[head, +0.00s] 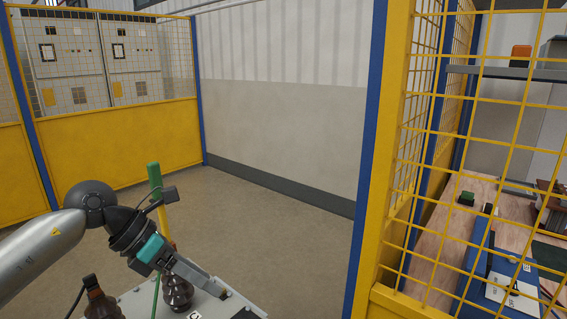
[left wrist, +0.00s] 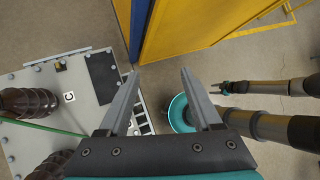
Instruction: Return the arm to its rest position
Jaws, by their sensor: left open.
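My left gripper (head: 222,290) reaches in from the left in the head view, over a grey box-like unit (head: 256,304). In the left wrist view my left gripper (left wrist: 160,73) is open, with nothing between its fingers. The grey unit's top (left wrist: 30,90) lies below and to the left of the fingers there. What looks like my right gripper (left wrist: 215,88) shows small at the right of the left wrist view; whether it is open is unclear. It is out of the head view.
Open floor (head: 270,220) lies beyond the unit.

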